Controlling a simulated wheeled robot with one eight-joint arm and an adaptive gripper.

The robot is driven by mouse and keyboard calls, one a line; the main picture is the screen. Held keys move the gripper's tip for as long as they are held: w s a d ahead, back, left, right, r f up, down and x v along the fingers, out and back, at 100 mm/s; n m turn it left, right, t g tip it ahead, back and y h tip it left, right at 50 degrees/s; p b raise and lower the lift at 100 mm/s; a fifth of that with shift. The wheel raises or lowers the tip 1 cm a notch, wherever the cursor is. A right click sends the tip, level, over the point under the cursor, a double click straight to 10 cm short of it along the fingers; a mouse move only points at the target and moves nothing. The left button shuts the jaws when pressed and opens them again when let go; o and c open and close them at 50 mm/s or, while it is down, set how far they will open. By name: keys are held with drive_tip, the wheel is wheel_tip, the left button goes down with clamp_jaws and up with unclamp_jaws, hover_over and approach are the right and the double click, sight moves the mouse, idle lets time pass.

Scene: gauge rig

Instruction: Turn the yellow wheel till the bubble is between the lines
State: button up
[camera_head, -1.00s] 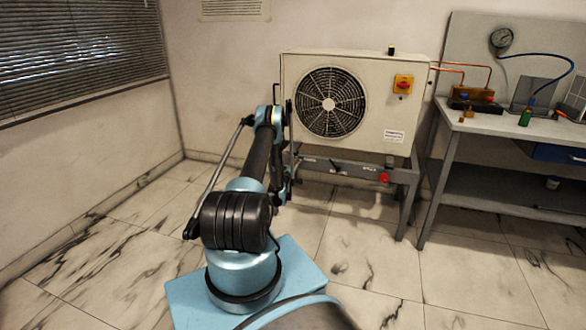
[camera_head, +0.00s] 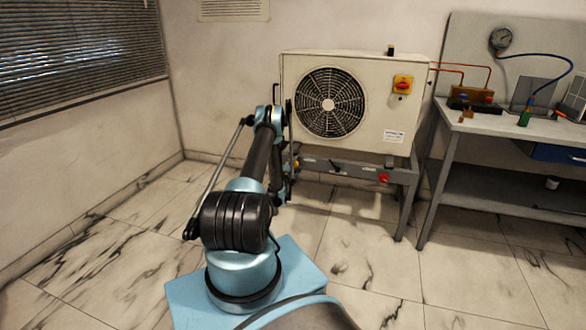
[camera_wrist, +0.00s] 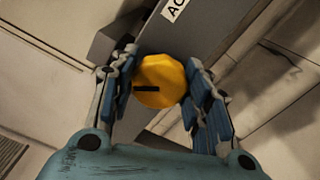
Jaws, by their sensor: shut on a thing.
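The yellow wheel (camera_wrist: 160,80) shows in the wrist view, round with a dark slot-like mark lying about level across its face. My gripper (camera_wrist: 162,88) is shut on it, one blue-padded finger at its left side and one at its right. The wheel sits by a grey bar with part of a white label on it.
The white fan unit (camera_head: 360,100) stands on a grey frame (camera_head: 398,178) with a red knob (camera_head: 383,178). A workbench (camera_head: 500,125) with a gauge (camera_head: 501,39) and hoses is to the right. The tiled floor in front is clear.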

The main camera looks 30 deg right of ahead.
drive_tip(key=n, duration=0.4)
drive_tip(key=shift+w+a+n, duration=0.1)
drive_tip(key=shift+n, duration=0.2)
drive_tip(key=n, duration=0.3)
drive_tip(key=shift+n, duration=0.3)
drive_tip(key=n, duration=0.4)
drive_tip(key=shift+n, duration=0.3)
drive_tip(key=n, duration=0.3)
drive_tip(key=shift+n, duration=0.3)
drive_tip(key=n, duration=1.3)
drive_tip(key=shift+a+n, duration=0.1)
drive_tip(key=shift+n, duration=0.3)
drive_tip(key=o, duration=0.9)
drive_tip(key=shift+w+f, duration=0.1)
drive_tip(key=shift+o, duration=0.9)
